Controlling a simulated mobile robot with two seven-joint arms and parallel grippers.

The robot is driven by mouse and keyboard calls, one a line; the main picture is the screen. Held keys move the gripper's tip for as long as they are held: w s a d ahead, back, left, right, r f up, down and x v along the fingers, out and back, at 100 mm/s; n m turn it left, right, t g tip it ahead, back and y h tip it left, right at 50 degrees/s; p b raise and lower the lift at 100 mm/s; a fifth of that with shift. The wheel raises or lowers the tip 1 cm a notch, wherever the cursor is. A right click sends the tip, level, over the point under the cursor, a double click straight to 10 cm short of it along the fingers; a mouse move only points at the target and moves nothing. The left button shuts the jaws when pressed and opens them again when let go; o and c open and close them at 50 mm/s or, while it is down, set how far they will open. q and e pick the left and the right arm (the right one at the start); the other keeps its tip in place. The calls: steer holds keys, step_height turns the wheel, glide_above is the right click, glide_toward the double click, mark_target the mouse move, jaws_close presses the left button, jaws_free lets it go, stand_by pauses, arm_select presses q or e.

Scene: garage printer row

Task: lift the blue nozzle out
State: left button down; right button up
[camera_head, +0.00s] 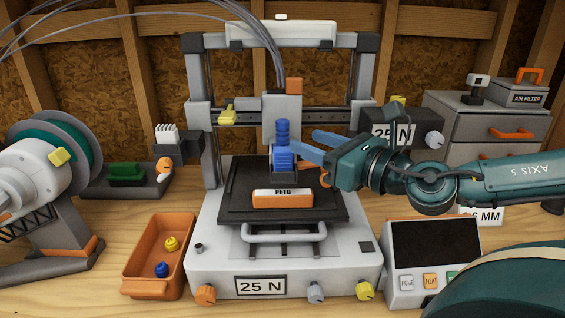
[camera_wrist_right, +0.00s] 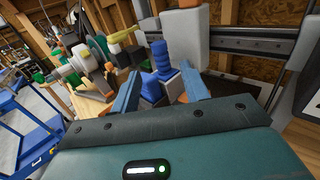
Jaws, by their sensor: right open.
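A ribbed blue nozzle (camera_head: 282,132) stands upright at the printer's print head (camera_head: 281,112), above the dark bed. It also shows in the wrist view (camera_wrist_right: 162,58). My right gripper (camera_head: 303,142) comes in from the right with its two blue fingers apart. In the wrist view the right gripper (camera_wrist_right: 161,72) has the nozzle between its fingertips, with no clear contact on either side. A smaller blue nozzle (camera_head: 161,269) lies in the orange tray (camera_head: 143,287) beside a yellow one (camera_head: 171,243). My left gripper is out of view.
The printer frame (camera_head: 209,120) and cables surround the head. A spool (camera_head: 60,145) stands at the left, a control panel (camera_head: 437,245) at the right. Bare bench shows at the front left.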

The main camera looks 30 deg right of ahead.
mark_target(287, 132)
steer(key=shift+w+a+r+p, duration=0.2)
steer(key=shift+w+p, duration=0.35)
steer(key=shift+p, duration=0.4)
steer(key=shift+w, duration=0.4)
steer(key=shift+w+a+f+p, duration=0.1)
steer(key=shift+w+f+p, duration=0.05)
steer(key=shift+w+p, duration=0.2)
steer(key=shift+w+a+p, duration=0.1)
steer(key=shift+w+p, duration=0.35)
steer(key=p+x, duration=0.2)
steer(key=x, duration=0.1)
steer(key=shift+w, duration=0.1)
steer(key=shift+w+a+f, duration=0.1)
steer(key=shift+w+f, duration=0.05)
steer(key=shift+w, duration=0.4)
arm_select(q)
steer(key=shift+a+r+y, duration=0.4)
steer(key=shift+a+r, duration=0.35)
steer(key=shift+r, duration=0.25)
arm_select(e)
jaws_close()
